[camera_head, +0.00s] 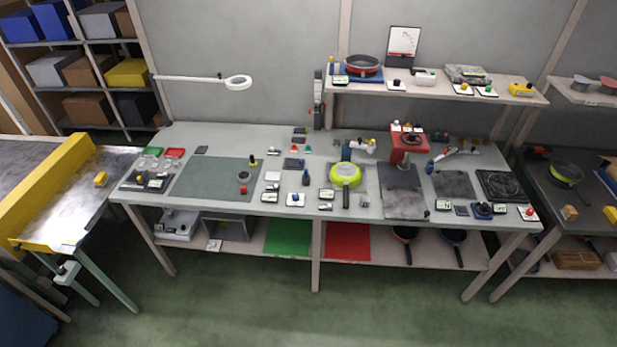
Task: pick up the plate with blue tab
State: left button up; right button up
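A small white plate with a blue knob-like tab (295,200) lies on the workbench, left of centre near the front edge. It looks flat on the bench top, with nothing covering it. A dark piece with a blue part (483,209) sits near the front right of the bench; it is too small to tell whether it is a plate with a tab. Neither of my grippers shows in the head view.
The workbench (225,205) carries a green mat (205,180), a lime-green pan (344,175), a red machine (408,145) and several small parts. Small plates with yellow and green tabs lie on the raised shelf (430,88). A yellow-railed conveyor (50,180) stands left. The floor in front is clear.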

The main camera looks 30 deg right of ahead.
aim_at(291, 163)
jog(key=u, duration=0.45)
jog(key=i, duration=1.65)
jog(key=z, duration=0.95)
jog(key=i, duration=0.7)
jog(key=z, duration=0.8)
